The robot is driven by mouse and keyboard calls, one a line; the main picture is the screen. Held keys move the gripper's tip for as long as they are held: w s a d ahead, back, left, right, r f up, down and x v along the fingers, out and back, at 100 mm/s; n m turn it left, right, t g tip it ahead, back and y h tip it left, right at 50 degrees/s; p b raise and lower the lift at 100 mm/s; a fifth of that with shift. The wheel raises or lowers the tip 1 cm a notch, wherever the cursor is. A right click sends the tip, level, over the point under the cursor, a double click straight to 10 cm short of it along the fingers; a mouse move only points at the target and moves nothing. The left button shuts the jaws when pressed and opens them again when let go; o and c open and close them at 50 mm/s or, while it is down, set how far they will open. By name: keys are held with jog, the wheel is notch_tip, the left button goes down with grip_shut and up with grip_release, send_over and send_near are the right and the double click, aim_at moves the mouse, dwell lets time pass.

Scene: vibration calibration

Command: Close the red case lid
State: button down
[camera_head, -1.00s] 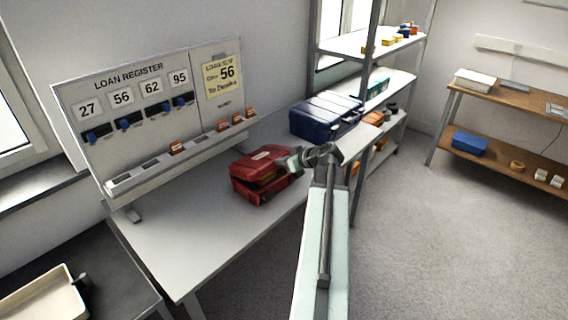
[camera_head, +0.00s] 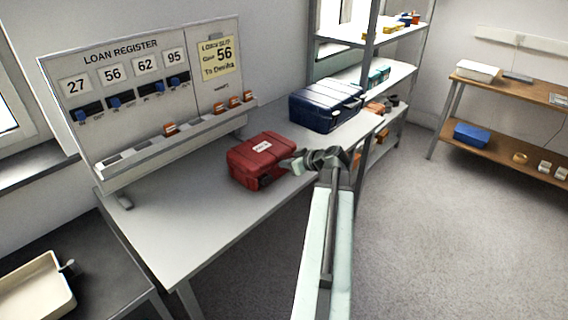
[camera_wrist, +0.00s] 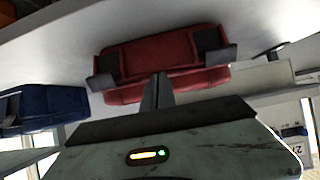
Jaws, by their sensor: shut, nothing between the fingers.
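The red case (camera_head: 250,165) sits on the grey table, with a white label on its lid. The lid now looks down flush on the body, with no gap visible in the head view. In the wrist view the red case (camera_wrist: 150,55) appears behind the fingers, with dark latches on its near side. My gripper (camera_head: 290,164) is at the right side of the case, close to its lid edge. Its fingers (camera_wrist: 157,78) are together with nothing between them. I cannot tell whether they touch the case.
A dark blue case (camera_head: 326,104) stands behind on the same table (camera_head: 190,215). The loan register board (camera_head: 140,95) stands along the table's back. A metal shelf (camera_head: 369,65) rises at the right. The table front is clear.

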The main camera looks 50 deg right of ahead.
dwell(0.3)
